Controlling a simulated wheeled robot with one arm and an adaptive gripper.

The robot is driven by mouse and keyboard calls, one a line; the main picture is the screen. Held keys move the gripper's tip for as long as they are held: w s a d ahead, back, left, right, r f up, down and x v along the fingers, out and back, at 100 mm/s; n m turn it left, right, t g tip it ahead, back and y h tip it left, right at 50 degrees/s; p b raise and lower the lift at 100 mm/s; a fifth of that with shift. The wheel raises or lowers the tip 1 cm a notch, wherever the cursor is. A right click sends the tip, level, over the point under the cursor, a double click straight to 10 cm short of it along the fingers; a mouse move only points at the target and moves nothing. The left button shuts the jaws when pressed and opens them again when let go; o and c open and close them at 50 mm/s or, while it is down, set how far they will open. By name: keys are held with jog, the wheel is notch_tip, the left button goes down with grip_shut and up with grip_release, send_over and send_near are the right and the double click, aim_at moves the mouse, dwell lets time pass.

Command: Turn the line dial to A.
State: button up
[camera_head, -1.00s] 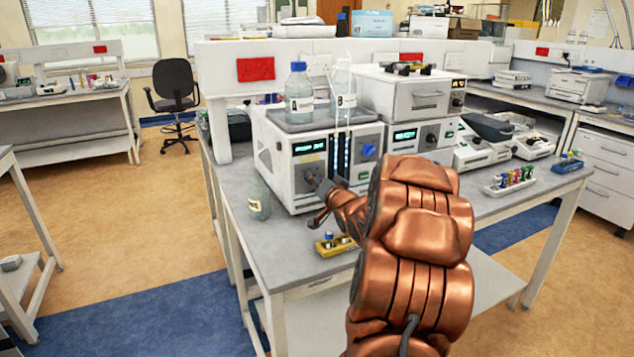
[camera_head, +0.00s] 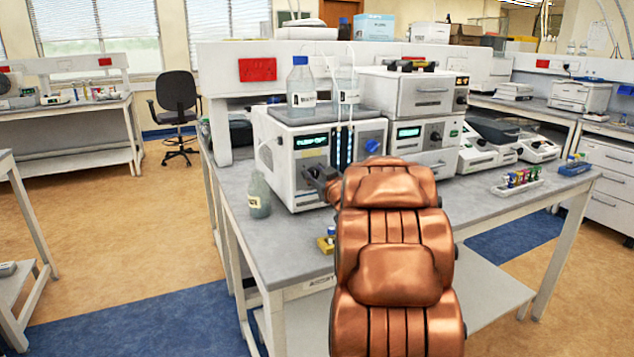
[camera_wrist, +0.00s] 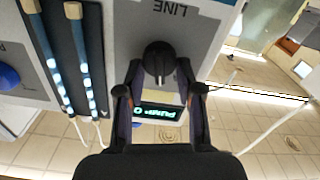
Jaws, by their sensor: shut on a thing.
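The line dial (camera_wrist: 158,60) is a round black knob with a pale pointer mark, beside the upside-down word LINE in the wrist view. Its mark points toward the green-lit display (camera_wrist: 160,112). My gripper (camera_wrist: 160,72) is shut on the dial, one finger on each side of it. In the head view my gripper (camera_head: 322,178) is at the front of the white pump unit (camera_head: 309,173), below its display, and the dial is hidden there. I cannot make out the position letters around the dial.
A blue knob (camera_head: 371,147) is on the same front panel, right of the lit tubes. A capped bottle (camera_head: 259,196) stands left of the unit. Two bottles stand on top. A yellow block with vials (camera_head: 327,242) is near the bench's front edge, partly behind my arm.

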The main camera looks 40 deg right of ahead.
aim_at(309, 136)
jog(key=n+b, duration=0.2)
jog(key=n, duration=0.1)
jog(key=shift+a+f+n, duration=0.1)
jog(key=shift+f+n, duration=0.1)
jog(key=shift+n, duration=0.1)
jog(key=shift+w+a+r+n+b, duration=0.1)
jog(key=shift+n+b, duration=0.75)
jog(key=shift+n, duration=0.45)
jog(key=o, duration=1.2)
notch_tip(309, 136, up, 10)
jog(key=shift+r, duration=0.1)
